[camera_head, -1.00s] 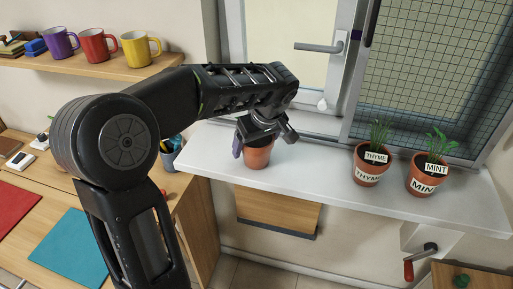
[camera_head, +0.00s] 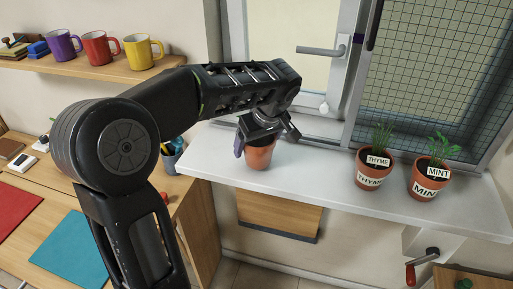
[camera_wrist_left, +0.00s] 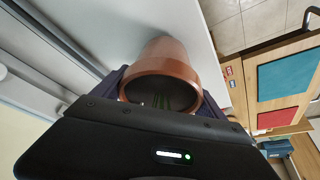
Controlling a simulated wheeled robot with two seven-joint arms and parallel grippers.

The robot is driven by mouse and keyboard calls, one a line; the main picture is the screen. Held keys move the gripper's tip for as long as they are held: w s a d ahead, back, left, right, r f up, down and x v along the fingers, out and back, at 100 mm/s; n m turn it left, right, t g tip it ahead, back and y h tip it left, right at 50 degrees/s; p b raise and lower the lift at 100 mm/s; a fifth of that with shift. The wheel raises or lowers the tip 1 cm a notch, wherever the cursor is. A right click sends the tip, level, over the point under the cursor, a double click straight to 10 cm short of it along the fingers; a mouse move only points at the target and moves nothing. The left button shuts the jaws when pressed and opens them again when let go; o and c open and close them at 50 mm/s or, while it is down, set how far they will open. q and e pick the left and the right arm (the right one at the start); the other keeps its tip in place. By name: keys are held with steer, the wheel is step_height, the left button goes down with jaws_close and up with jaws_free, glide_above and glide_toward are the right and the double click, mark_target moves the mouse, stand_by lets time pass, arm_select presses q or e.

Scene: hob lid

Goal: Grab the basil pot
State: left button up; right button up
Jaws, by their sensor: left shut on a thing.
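A terracotta pot (camera_head: 259,156) stands on the white windowsill, below my left gripper. Its label side is not visible, so I cannot read which herb it is. My left gripper (camera_head: 262,146) is shut on this pot, with a finger against its left side. In the left wrist view the pot (camera_wrist_left: 163,66) sits between the dark fingers, with its rim towards the camera and a little green inside. My right gripper is not in view.
A pot labelled THYME (camera_head: 371,170) and a pot labelled MINT (camera_head: 428,180) stand further right on the windowsill (camera_head: 318,182). A window handle (camera_head: 322,50) is behind. A shelf with purple, red and yellow mugs (camera_head: 144,52) is at upper left.

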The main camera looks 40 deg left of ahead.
arm_select(q)
step_height(320, 180, up, 9)
steer(key=shift+f, duration=0.1)
stand_by(0.7)
